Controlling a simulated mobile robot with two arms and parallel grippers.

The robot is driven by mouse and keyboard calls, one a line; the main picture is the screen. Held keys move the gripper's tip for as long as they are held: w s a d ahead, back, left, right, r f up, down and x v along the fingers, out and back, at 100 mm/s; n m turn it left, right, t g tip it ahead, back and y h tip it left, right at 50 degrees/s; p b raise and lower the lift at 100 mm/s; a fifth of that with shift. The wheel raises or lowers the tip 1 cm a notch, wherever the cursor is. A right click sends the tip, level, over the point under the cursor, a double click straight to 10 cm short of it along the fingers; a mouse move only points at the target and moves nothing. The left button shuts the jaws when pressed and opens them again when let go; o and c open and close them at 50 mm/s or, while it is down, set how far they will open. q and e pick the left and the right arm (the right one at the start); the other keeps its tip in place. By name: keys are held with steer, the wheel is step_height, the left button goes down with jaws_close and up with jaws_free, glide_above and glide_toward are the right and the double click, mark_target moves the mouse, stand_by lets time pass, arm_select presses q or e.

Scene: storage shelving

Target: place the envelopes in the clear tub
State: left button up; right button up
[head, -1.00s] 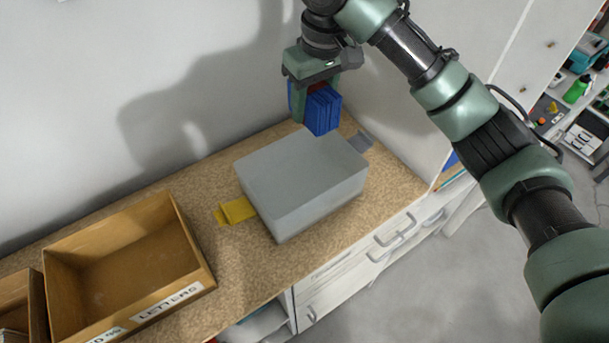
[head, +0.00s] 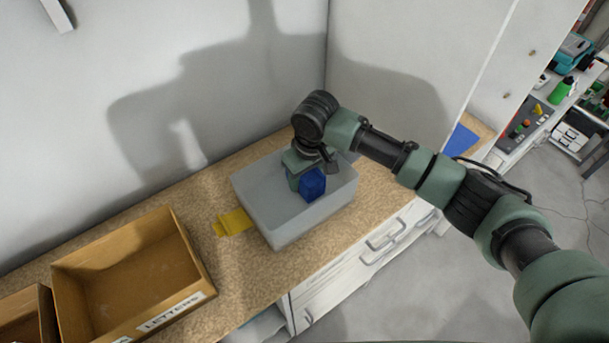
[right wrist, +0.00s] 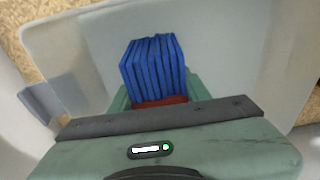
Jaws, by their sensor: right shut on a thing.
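The clear tub (head: 258,205) is a pale grey translucent box on the speckled worktop, with a yellow tab (head: 234,222) at its left side. My right gripper (head: 305,181) is shut on a stack of blue envelopes (head: 313,184). In the head view the stack is over or inside the tub's opening. In the right wrist view the blue envelopes (right wrist: 153,67) stand between the green fingers (right wrist: 155,98), with the tub's pale floor and walls (right wrist: 230,50) around them. I cannot tell whether they touch the tub floor. My left gripper is not in view.
A brown wooden box labelled LETTERS (head: 190,312) stands left of the tub, with another brown box (head: 22,318) at the far left. The wall (head: 200,80) is behind. Drawers with handles (head: 385,235) are below the worktop (head: 375,180). Shelving with tools (head: 560,100) is far right.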

mark_target(309, 173)
steer(key=shift+f, duration=0.3)
steer(key=shift+f, duration=0.15)
steer(key=o, duration=1.5)
steer(key=r, duration=0.3)
steer(key=s+r+b, duration=0.1)
steer(key=r, duration=0.3)
steer(key=r+b, duration=0.1)
steer(key=r, duration=0.2)
steer(key=shift+s+d+r, duration=0.15)
steer(key=shift+d+r, duration=0.25)
steer(key=shift+s+d+r+b, duration=0.1)
steer(key=shift+r+b, duration=0.2)
steer(key=shift+r, duration=0.4)
